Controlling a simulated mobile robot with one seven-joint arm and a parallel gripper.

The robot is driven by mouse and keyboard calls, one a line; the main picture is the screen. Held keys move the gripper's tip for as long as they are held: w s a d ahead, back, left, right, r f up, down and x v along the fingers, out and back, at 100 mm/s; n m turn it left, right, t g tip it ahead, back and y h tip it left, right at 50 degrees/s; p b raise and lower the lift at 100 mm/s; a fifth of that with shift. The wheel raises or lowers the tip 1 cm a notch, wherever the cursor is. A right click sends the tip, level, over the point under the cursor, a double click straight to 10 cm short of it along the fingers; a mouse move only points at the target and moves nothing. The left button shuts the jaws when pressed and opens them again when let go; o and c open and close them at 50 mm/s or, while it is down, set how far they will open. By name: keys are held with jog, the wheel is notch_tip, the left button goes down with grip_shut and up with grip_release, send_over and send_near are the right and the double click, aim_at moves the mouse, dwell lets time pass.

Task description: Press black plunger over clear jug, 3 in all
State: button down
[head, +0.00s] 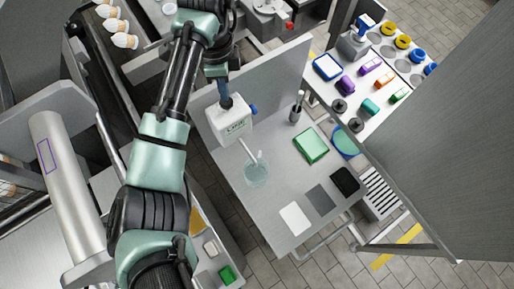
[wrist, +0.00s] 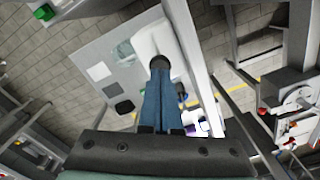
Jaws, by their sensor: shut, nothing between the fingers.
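A white labelled dispenser bottle (head: 234,127) stands on the grey table, with a black plunger (head: 227,103) on top. Its spout points toward the clear jug (head: 256,175), which stands in front of it. A pale stick-like piece leans at the jug's mouth. My gripper (head: 224,94) is shut and empty, its blue fingers pointing down right at the plunger. In the wrist view the fingertips (wrist: 160,72) meet the black plunger (wrist: 160,61) above the white bottle (wrist: 152,38). I cannot tell how far the plunger is pressed. The jug (wrist: 124,51) shows beside the bottle.
A green box (head: 311,146), a black pad (head: 345,181), grey and white pads, and a dark holder (head: 296,114) sit on the table. An upright panel (head: 270,85) stands behind the bottle. A side rack (head: 365,75) holds coloured items.

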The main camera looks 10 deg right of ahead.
jog(key=shift+f, duration=0.2)
jog(key=shift+f+b, duration=0.85)
jog(key=shift+f, duration=0.5)
jog(key=shift+s, duration=0.1)
jog(key=shift+r+p, duration=1.3)
jog(key=shift+r, duration=0.2)
jog(key=shift+f, duration=0.1)
